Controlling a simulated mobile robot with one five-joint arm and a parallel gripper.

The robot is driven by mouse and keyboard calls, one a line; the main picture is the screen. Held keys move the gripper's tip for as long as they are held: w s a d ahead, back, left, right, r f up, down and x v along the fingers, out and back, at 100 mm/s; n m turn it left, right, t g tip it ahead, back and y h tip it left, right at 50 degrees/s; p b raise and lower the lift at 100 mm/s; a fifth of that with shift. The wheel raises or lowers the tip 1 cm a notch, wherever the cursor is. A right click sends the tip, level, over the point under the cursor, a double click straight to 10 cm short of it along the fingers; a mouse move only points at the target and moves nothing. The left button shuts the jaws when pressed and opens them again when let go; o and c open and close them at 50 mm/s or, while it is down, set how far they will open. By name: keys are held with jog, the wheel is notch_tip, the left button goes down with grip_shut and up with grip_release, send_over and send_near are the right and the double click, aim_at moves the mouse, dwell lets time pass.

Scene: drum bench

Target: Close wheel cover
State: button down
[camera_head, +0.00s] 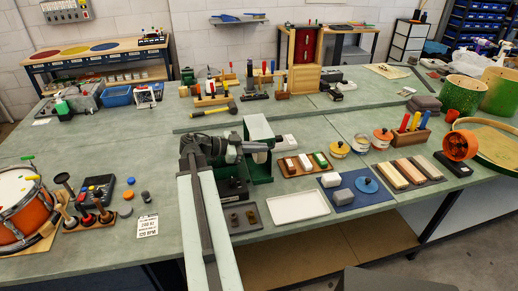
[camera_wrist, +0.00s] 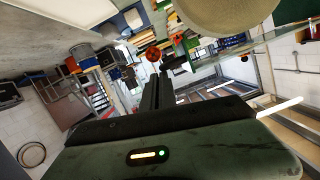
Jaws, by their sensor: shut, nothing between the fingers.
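The wheel machine (camera_head: 262,177) stands on the bench in the middle of the head view, with a green housing and a dark base. Its green wheel cover (camera_head: 257,128) stands raised above a pale round wheel (camera_head: 260,157). My gripper (camera_head: 242,148) is shut and empty, pointing right at the machine's left side, close to the wheel. Whether it touches anything cannot be told. In the wrist view my gripper (camera_wrist: 157,85) shows as a dark narrow bar, with a large pale round part (camera_wrist: 225,12), probably the wheel, close at the top right. The cover's hinge is hidden.
A white tray (camera_head: 298,207) lies in front of the machine, beside a wooden tray of blocks (camera_head: 305,165). A hammer (camera_head: 213,109) and tool racks lie behind. An orange round device (camera_head: 460,146) stands far right.

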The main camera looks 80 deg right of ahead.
jog(key=shift+s+a+f, duration=0.1)
jog(key=shift+s+f, duration=0.1)
jog(key=shift+f, duration=0.1)
jog(key=shift+r, duration=0.1)
notch_tip(320, 180, up, 5)
jog(key=s+a+p, duration=0.1)
jog(key=a+p, duration=0.1)
jog(key=p, duration=0.3)
jog(key=w+a, duration=0.5)
jog(key=w, duration=0.3)
jog(key=shift+a+r+p, duration=0.3)
jog(key=shift+a+r, duration=0.05)
jog(key=shift+a, duration=0.05)
